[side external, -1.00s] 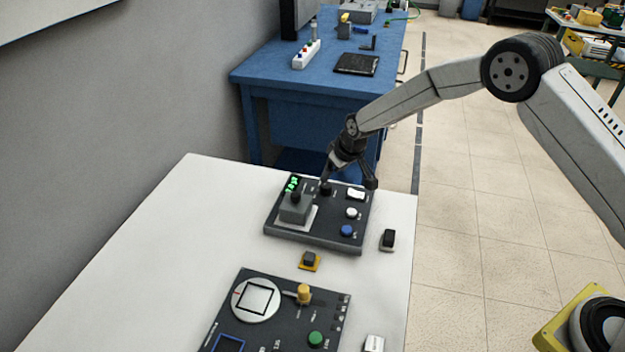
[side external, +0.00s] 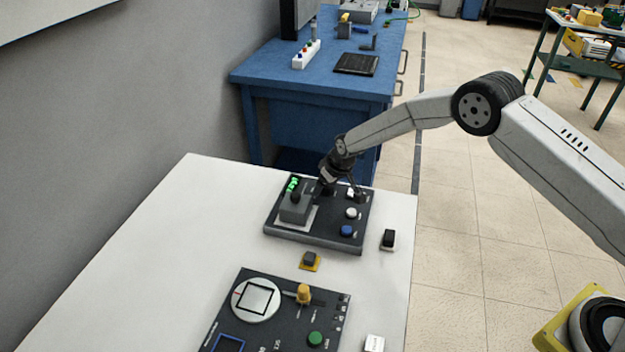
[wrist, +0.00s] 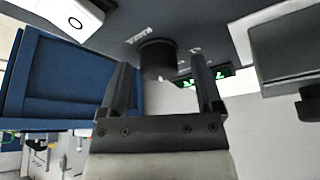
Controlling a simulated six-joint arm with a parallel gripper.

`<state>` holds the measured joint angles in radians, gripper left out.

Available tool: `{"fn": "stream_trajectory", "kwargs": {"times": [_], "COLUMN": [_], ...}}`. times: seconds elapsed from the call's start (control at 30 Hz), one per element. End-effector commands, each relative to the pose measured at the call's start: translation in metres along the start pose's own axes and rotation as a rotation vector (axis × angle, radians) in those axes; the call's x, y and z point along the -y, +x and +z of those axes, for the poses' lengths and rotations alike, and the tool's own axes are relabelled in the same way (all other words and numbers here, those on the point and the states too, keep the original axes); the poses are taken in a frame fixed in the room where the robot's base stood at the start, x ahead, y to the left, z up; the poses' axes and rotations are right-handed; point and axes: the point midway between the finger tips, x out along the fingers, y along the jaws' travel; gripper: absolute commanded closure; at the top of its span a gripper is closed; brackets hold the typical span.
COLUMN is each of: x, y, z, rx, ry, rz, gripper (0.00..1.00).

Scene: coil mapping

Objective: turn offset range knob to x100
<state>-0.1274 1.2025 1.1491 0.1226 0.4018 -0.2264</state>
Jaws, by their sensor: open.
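The black offset range knob (wrist: 158,58) stands on the dark panel (wrist: 195,25) in the wrist view, just beyond and between my two open fingers. No contact shows. Small white markings ring the knob, too small to read. In the side view my gripper (side external: 337,192) is low over the back of the panel (side external: 318,242) and hides the knob there. My gripper also shows in the wrist view (wrist: 162,85), with a finger on each side of the knob and nothing held. The green display (side external: 293,184) sits at the panel's back left.
A grey block with a black knob (side external: 295,208) stands close left of my gripper. A second panel (side external: 270,318) lies in front. The white table (side external: 170,240) is clear at left.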

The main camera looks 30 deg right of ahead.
Motion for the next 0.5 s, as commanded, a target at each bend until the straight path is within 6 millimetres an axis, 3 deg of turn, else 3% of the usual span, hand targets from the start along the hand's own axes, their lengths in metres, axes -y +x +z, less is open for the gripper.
{"fn": "stream_trajectory", "kwargs": {"times": [0.17, 0.4, 0.5], "x": [-0.0001, -0.0001, 0.0], "y": [0.0, -0.0001, -0.0001], "z": [0.0, 0.0, 0.0], "rx": [0.0, 0.0, 0.0], "ry": [0.0, 0.0, 0.0], "rz": [0.0, 0.0, 0.0], "gripper": [0.2, 0.96, 1.0]}}
